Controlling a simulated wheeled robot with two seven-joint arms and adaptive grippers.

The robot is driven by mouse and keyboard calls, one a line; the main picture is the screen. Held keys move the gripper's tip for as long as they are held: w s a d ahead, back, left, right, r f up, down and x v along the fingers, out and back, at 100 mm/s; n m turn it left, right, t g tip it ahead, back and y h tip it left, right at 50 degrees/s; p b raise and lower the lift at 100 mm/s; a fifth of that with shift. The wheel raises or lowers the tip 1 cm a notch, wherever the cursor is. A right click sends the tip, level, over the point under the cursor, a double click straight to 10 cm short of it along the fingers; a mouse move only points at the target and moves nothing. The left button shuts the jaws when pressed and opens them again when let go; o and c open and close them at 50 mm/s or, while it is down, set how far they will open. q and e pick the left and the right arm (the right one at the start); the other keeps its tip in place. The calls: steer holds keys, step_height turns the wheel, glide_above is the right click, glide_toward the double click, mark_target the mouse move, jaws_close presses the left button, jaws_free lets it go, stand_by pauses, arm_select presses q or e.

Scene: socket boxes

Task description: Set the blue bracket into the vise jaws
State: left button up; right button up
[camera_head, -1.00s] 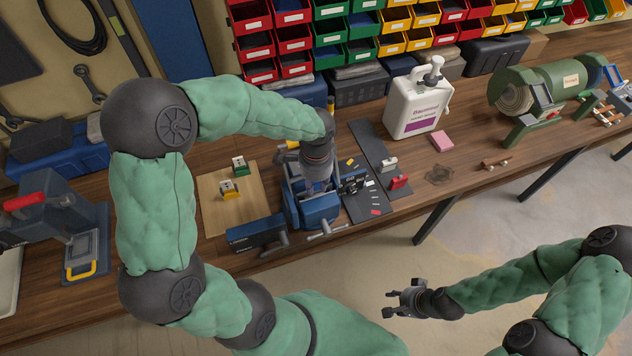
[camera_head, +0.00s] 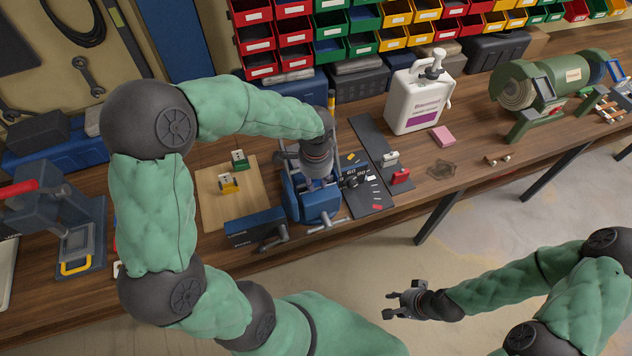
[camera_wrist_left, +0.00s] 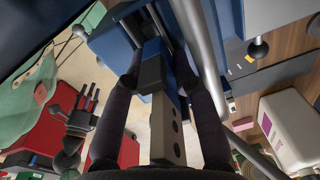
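My left gripper (camera_head: 318,183) points down at the blue vise (camera_head: 308,205) on the bench. In the left wrist view the fingertips of this gripper (camera_wrist_left: 168,78) close from both sides on the blue bracket (camera_wrist_left: 173,98), which shows a blue strip and a grey plate with holes. In the head view my wrist hides the bracket. The blue vise body also shows in the left wrist view (camera_wrist_left: 112,45). I cannot tell whether the bracket is between the jaws or just above them. My right gripper (camera_head: 394,301) is open and empty in front of the bench.
A wooden board (camera_head: 210,205) with yellow (camera_head: 228,183) and green (camera_head: 239,162) brackets lies left of the vise. A dark mat (camera_head: 370,150) with a red piece (camera_head: 400,176) lies right. A white bottle (camera_head: 415,100) and a green grinder (camera_head: 545,82) stand further right.

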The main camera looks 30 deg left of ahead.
mark_target(316, 191)
arm_select(q)
steer(key=o, duration=0.5)
steer(key=f, duration=0.1)
steer(key=s+f, duration=0.1)
steer(key=shift+s+d+f+g, duration=0.2)
steer(key=shift+d+f+g, duration=0.1)
steer(key=shift+d+f, duration=0.1)
arm_select(e)
steer(key=shift+f, duration=0.25)
arm_select(q)
steer(key=shift+w+a+r, duration=0.1)
steer(key=shift+w+r, duration=0.05)
steer(key=shift+r, duration=0.45)
steer(key=r, duration=0.5)
steer(key=w+r, duration=0.1)
steer(key=r, duration=0.2)
steer(key=shift+a+r, duration=0.2)
steer(key=shift+r, duration=0.1)
steer(key=shift+s+r, duration=0.1)
steer(key=shift+r, duration=0.35)
arm_select(e)
steer(key=shift+w+a, duration=0.2)
steer(key=shift+w, duration=0.2)
